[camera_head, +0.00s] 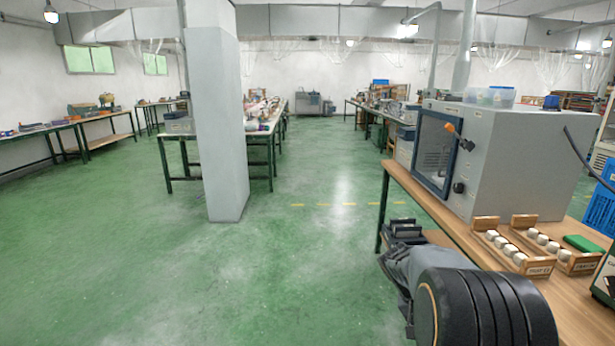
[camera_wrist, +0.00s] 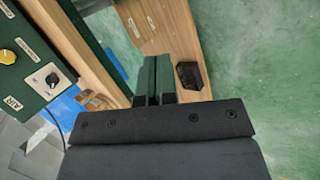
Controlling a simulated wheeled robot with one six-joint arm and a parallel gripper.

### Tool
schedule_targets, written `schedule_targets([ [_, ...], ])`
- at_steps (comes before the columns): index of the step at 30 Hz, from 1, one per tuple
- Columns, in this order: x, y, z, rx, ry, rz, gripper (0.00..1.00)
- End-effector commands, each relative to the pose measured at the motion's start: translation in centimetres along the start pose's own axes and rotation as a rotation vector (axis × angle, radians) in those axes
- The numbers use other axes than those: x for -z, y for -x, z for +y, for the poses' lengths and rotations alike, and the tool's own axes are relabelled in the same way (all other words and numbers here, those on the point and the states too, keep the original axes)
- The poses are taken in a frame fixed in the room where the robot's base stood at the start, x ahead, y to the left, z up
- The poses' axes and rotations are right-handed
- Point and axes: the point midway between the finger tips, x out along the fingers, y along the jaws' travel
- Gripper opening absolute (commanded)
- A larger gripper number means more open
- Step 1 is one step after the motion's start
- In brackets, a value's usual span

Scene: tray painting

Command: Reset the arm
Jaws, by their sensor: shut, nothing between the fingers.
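My gripper (camera_wrist: 157,62) shows in the wrist view with its two dark green fingers pressed together and nothing between them. Behind the fingers is a wooden surface (camera_wrist: 170,25), with green floor to its right. In the head view my arm reaches from the lower right, in front of the workbench (camera_head: 570,308). The dark end of my arm is near the bench's left edge, and its fingers cannot be made out there.
Two wooden holders, one in front (camera_head: 541,268) and one behind (camera_head: 523,219), carry several white pieces on the bench. A grey cabinet (camera_head: 525,150) with a glass door stands behind them. A green control box (camera_wrist: 22,75) is at left in the wrist view. Open green floor (camera_head: 290,280) lies left.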

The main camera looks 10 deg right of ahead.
Motion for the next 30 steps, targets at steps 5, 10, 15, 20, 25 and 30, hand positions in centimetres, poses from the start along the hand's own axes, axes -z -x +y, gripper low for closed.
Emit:
schedule_targets([
  [5, -7.1, 12.6, -0.3, 0.263, 0.147, 0.205, 0.0],
  [10, -12.8, 19.2, -1.3, 0.461, 0.268, 0.372, 0.0],
  [15, -16.6, 22.9, -1.9, 0.592, 0.345, 0.489, 0.0],
  [20, -18.3, 24.3, -2.2, 0.653, 0.379, 0.546, 0.0],
  [25, -18.8, 24.5, -2.4, 0.67, 0.39, 0.561, 0.0],
  [30, -18.7, 24.4, -2.4, 0.669, 0.389, 0.56, 0.0],
])
